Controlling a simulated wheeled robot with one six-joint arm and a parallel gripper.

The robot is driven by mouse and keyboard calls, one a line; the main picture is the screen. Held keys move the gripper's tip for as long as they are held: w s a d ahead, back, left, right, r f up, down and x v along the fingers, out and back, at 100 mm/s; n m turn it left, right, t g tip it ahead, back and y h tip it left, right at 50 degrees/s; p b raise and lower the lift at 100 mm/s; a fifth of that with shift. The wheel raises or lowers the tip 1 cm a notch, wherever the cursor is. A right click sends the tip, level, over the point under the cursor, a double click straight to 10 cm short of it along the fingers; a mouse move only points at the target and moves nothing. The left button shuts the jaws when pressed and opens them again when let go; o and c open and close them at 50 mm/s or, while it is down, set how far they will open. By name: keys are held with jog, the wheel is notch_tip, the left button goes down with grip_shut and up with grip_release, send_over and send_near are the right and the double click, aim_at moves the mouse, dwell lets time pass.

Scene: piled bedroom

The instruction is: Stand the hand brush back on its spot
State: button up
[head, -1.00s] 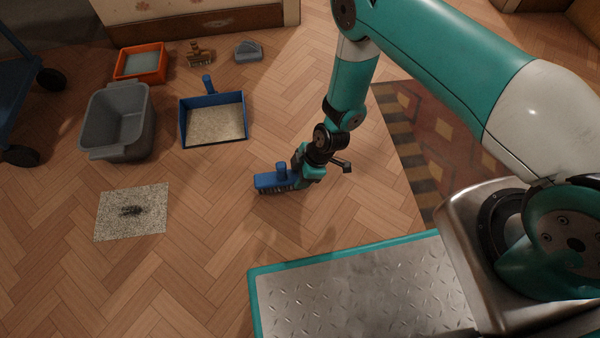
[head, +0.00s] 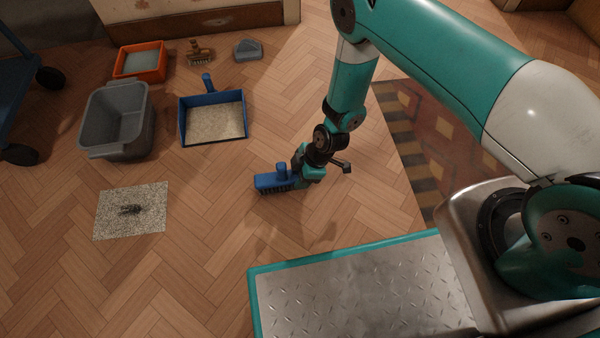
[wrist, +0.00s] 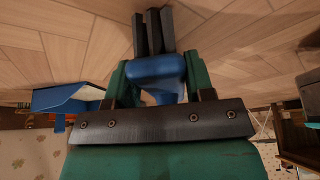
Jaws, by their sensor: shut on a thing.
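In the wrist view the blue brush (wrist: 158,72) sits between the green fingers of my gripper (wrist: 160,85). I cannot tell whether the bristles touch the floor. A speckled light square (head: 152,198) lies on the floor to the left, with a small dark clump (head: 131,210) on it. Which spot belongs to the brush is not clear from the frames.
A blue dustpan (head: 183,122) lies behind, to the left of the brush. A grey tub (head: 88,128), an orange tray (head: 121,68), a brown brush (head: 199,53) and a grey object (head: 247,50) stand farther back. A patterned rug (head: 410,150) lies right. Floor between brush and square is clear.

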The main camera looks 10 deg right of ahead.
jog(key=shift+f+b, duration=0.35)
jog(key=shift+f, duration=0.2)
jog(key=o, duration=1.2)
jog(key=shift+c, duration=0.2)
jog(key=shift+r, duration=0.1)
jog(key=p+v, duration=0.7)
jog(key=v, duration=0.1)
dwell(0.5)
